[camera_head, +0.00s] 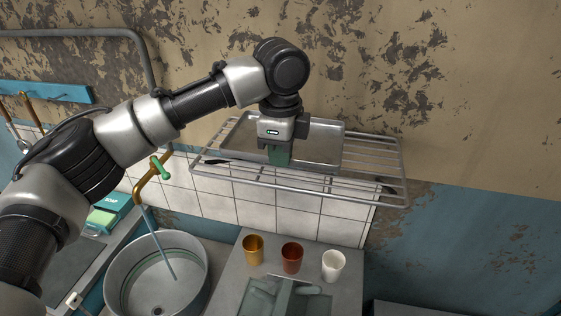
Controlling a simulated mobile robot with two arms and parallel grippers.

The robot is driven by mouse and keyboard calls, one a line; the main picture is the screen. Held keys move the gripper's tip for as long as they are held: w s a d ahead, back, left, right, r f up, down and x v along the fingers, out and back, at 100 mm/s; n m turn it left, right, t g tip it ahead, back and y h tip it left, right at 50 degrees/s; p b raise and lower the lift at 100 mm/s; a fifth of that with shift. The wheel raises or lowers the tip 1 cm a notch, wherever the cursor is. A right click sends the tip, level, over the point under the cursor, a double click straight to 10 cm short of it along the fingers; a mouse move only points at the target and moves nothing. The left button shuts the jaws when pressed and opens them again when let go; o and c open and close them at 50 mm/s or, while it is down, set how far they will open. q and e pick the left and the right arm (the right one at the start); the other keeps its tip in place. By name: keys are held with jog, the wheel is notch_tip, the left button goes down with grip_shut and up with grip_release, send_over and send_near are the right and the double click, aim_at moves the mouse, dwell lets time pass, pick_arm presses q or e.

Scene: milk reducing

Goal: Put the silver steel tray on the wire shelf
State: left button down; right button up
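The silver steel tray (322,150) is at the wire shelf (388,166), over its left and middle part. Wire bars show to the right of it and in front of it. The tray looks empty and roughly level; I cannot tell whether its whole base rests on the wires. My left gripper (279,156) points down at the tray's near edge, with its fingers overlapping that rim. The finger gap is not clear, so I cannot tell whether it grips the rim. My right gripper is not in view.
Below the shelf, a gold cup (253,249), a red-brown cup (292,258) and a white cup (333,265) stand on a grey counter. A greenish see-through piece (258,300) lies in front of them. A round metal basin (150,285) with a tap is at the left.

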aim_at(280, 183)
pick_arm(q)
notch_tip(280, 183, down, 3)
jog(key=shift+s+f+p, duration=0.1)
jog(key=shift+s+p, duration=0.05)
jog(key=shift+p, duration=0.85)
jog(key=shift+f, duration=0.35)
jog(key=shift+f, duration=0.1)
jog(key=c, duration=1.4)
grip_release()
jog(key=shift+o, duration=0.2)
